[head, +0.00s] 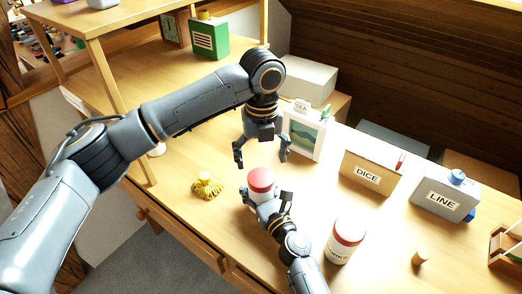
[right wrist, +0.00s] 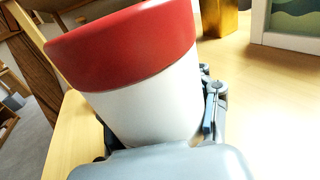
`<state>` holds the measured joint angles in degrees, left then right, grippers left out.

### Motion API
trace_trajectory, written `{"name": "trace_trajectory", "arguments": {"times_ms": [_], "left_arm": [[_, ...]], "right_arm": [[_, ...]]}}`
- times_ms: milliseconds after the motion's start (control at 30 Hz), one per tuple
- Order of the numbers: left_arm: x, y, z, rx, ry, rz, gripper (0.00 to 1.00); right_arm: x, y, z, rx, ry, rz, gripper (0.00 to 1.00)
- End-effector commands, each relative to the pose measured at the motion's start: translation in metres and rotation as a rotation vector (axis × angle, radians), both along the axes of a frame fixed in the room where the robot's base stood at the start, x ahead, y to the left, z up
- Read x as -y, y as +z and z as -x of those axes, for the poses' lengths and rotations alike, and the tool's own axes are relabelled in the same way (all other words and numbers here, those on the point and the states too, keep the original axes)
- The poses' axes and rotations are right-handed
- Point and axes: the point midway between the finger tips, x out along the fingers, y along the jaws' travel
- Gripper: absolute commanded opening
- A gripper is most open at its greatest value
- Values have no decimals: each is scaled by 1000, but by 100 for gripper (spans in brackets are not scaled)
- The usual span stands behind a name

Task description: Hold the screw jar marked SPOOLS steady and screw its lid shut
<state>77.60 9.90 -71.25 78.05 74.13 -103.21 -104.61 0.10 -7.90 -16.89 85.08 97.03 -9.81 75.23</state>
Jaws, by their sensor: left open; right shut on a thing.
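A white jar (head: 264,204) with a red lid (head: 261,179) stands on the desk, upright in the head view. My right gripper (head: 266,198) is shut around its body. In the right wrist view its white body (right wrist: 150,112) fills the middle, with the red lid (right wrist: 125,45) on top; how tightly the lid sits cannot be told. No label shows on this jar. My left gripper (head: 262,153) is open and empty, fingers pointing down, just above and behind the lid, apart from it.
Another red-lidded white jar (head: 345,240) stands to the right, its label unreadable. A yellow tasselled thing (head: 207,186) lies to the left. A picture frame (head: 305,133), a DICE box (head: 369,174) and a LINE box (head: 445,196) stand behind. A small cork-coloured piece (head: 420,257) is at right.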

Motion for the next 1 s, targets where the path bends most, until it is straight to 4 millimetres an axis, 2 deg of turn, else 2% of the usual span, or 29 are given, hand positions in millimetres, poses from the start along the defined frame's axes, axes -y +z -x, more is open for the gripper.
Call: {"name": "trace_trajectory", "arguments": {"times_ms": [700, 900, 1000], "left_arm": [[-1, 14, 0, -1, 1650, 4, 83], [-2, 17, 0, 0, 2044, 3, 83], [-2, 18, 1, 0, 2180, 3, 83]], "right_arm": [[0, 0, 0, -1, 0, 0, 0], [0, 0, 0, 0, 0, 0, 0], [0, 0, 0, 0, 0, 0, 0]]}}
